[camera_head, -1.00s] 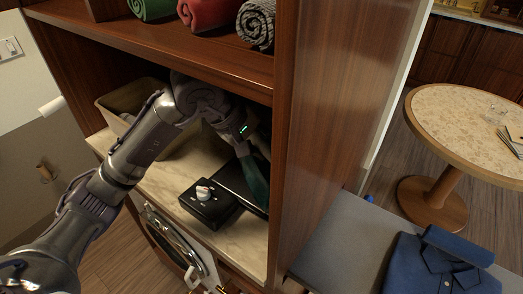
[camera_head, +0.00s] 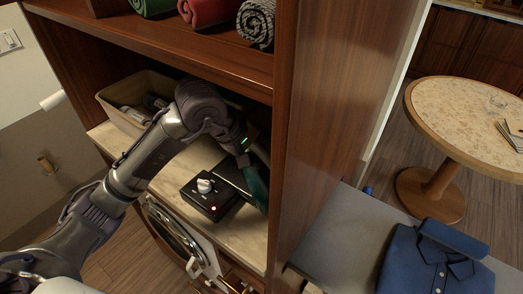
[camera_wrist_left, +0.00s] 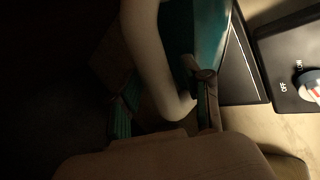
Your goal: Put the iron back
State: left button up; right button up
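The iron (camera_head: 257,188), teal with a white handle, is at the right end of the cabinet counter, by the black base, partly hidden by my arm and the wood panel. In the left wrist view its white handle (camera_wrist_left: 165,75) curves down between the two fingers of my left gripper (camera_wrist_left: 163,108). The right finger overlaps the handle's edge; I cannot tell if both fingers press on it. The black base (camera_head: 213,205) has a white dial (camera_head: 205,186) and a lit red light. My right gripper is not in view.
A beige bin (camera_head: 112,99) with items stands at the counter's left. A shelf with rolled towels (camera_head: 205,12) is close above my arm, and a wood panel (camera_head: 322,120) closes the right side. A blue shirt (camera_head: 435,262) lies on a grey surface (camera_head: 345,232).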

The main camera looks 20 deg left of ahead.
pick_arm(q)
jog(key=shift+r, duration=0.2)
jog(key=shift+s+a+r, duration=0.15)
jog(key=shift+a+r, duration=0.05)
jog(key=shift+r, duration=0.05)
jog(key=b+v, duration=0.1)
jog(key=v, duration=0.2)
jog(key=shift+a+r, duration=0.1)
jog(key=shift+r, duration=0.05)
jog(key=s+a+b, duration=0.6)
jog(key=s+a, duration=0.2)
jog(key=s, duration=0.1)
jog(key=shift+s+r, duration=0.3)
jog(key=shift+s, duration=0.05)
